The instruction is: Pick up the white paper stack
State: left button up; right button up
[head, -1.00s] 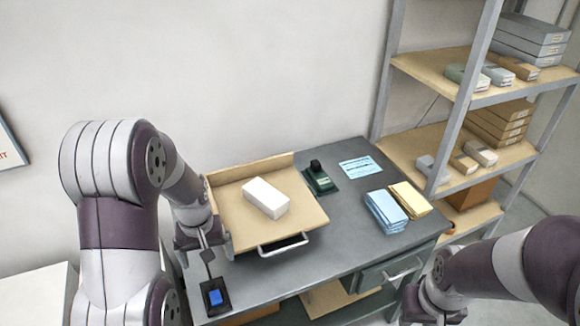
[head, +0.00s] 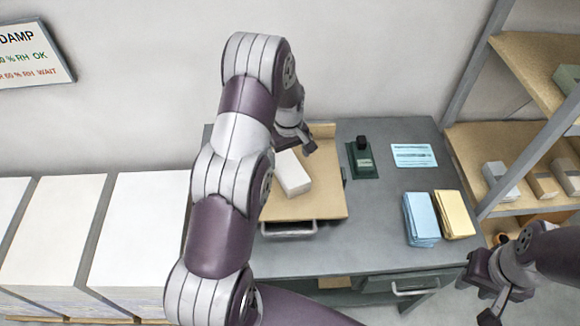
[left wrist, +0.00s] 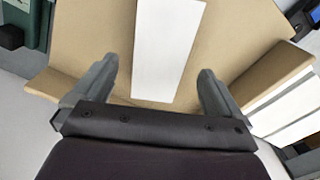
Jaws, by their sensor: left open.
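The white paper stack (head: 292,175) is a white block lying in a shallow tan wooden tray (head: 325,200) on the grey desk. My left gripper (head: 296,149) is over the back part of the tray, at the far end of the stack. In the left wrist view the stack (left wrist: 165,45) lies lengthwise ahead, with its near end between the open, empty fingers of the left gripper (left wrist: 158,88). I cannot tell the height of the fingers above it. My right gripper (head: 490,300) is low at the right, off the desk's front corner; its finger opening is unclear.
A stamp (head: 362,155) on a green pad and a blue card (head: 413,155) lie right of the tray. Blue (head: 421,217) and yellow (head: 454,213) paper stacks lie nearer. Shelving (head: 530,150) stands at right, and white-topped blocks (head: 140,225) at left.

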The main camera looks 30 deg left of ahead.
aim_at(288, 165)
pick_arm(q)
notch_tip(288, 165, down, 5)
jog(key=shift+s+a+r+p, duration=0.1)
jog(key=shift+a+p, duration=0.05)
jog(key=shift+p, duration=1.05)
jog(key=shift+f, duration=0.3)
jog(key=shift+c, duration=0.3)
jog(key=shift+w, duration=0.2)
jog(key=c, duration=1.4)
jog(key=shift+o, duration=0.2)
jog(key=shift+r, duration=0.15)
